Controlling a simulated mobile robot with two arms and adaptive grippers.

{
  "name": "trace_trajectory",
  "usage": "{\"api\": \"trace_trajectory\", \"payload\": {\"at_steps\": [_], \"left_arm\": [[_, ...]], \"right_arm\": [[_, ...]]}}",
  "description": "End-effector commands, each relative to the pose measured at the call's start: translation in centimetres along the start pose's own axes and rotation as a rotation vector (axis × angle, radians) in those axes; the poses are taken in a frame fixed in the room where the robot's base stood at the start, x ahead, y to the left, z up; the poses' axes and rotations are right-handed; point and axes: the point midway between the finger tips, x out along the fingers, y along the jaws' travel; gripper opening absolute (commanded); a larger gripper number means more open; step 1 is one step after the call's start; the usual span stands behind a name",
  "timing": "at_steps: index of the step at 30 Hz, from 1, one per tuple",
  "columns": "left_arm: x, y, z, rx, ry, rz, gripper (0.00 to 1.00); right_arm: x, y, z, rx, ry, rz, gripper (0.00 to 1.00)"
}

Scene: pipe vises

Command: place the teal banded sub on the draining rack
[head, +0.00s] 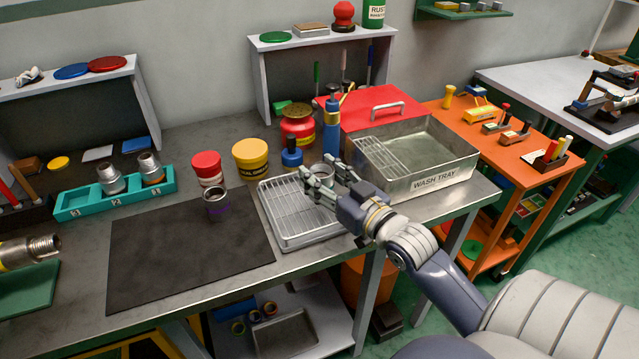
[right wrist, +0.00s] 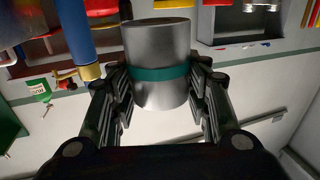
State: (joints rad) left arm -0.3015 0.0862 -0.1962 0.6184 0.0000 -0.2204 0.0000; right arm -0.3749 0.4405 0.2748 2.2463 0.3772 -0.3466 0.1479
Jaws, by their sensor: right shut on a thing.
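The teal banded sub (right wrist: 160,65) is a short metal cylinder with a teal band, held between the fingers of my right gripper (right wrist: 160,92) in the right wrist view. In the head view, the sub (head: 323,171) is partly hidden by my right gripper (head: 328,178), which is shut on it. The draining rack (head: 285,212) is a wire grid in a shallow metal tray on the bench. The gripper and sub appear over or near its back right corner; the height of the gap cannot be told. My left gripper is not in view.
The metal wash tray (head: 440,170) is on the right. The rack's grid looks empty.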

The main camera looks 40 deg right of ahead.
Motion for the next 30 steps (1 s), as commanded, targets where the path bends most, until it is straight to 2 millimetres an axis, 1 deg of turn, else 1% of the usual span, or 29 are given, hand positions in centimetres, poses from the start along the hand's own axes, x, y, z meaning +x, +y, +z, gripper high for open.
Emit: {"api": "trace_trajectory", "payload": {"at_steps": [1,5,9,12,18,25,26,27,28,30], "left_arm": [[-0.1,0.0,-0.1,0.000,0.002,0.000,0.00],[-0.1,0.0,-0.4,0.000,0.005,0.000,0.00],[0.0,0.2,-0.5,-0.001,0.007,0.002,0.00],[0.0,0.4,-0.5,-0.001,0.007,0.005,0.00],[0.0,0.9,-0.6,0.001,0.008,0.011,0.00],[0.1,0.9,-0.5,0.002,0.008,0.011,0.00],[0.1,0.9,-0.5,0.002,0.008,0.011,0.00],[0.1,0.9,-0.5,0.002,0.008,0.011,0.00],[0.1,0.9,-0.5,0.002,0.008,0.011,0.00],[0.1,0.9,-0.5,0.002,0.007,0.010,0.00]], "right_arm": [[0.7,0.2,-0.1,-0.001,0.004,-0.001,0.07],[1.3,0.4,0.2,0.001,0.002,-0.001,0.07],[1.3,0.4,2.2,0.003,-0.002,0.000,0.07],[1.3,0.4,3.3,0.001,0.000,0.000,0.07],[1.2,0.3,3.5,0.000,0.004,-0.001,0.07],[1.2,0.3,4.0,0.000,0.002,-0.001,0.07],[1.2,0.3,4.0,0.001,0.000,0.000,0.51],[1.2,0.3,4.0,0.001,0.000,0.000,0.60],[1.2,0.3,4.0,0.001,-0.001,0.000,0.64],[1.2,0.3,4.0,0.001,0.000,0.000,0.64]]}}
